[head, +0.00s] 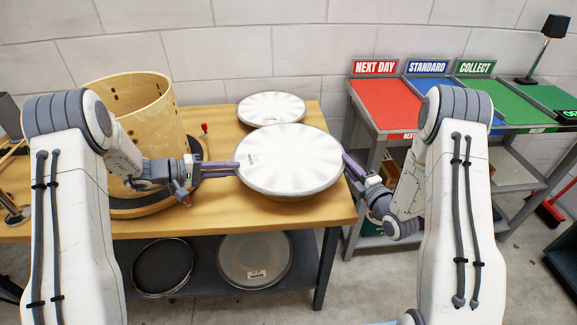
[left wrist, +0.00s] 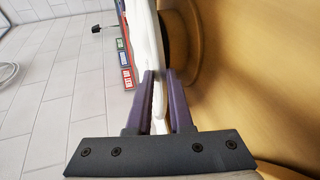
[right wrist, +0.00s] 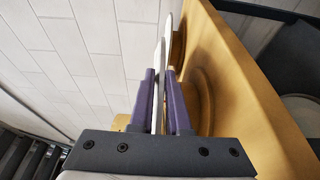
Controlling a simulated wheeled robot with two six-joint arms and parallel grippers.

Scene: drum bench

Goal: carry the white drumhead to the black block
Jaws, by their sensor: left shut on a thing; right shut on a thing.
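A round white drumhead (head: 289,160) is held roughly level above the right part of the wooden bench. My left gripper (head: 237,167) is shut on its left rim, and the left wrist view shows the rim (left wrist: 158,100) between the purple fingers. My right gripper (head: 346,158) is shut on its right rim, and the right wrist view shows the rim (right wrist: 159,85) between the fingers.
A second white drumhead (head: 271,108) lies at the back of the bench (head: 215,120). A wooden drum shell (head: 135,115) stands at the left, behind my left arm. Round drum parts (head: 255,260) lie on the lower shelf. A shelf unit with a red panel (head: 391,103) stands to the right.

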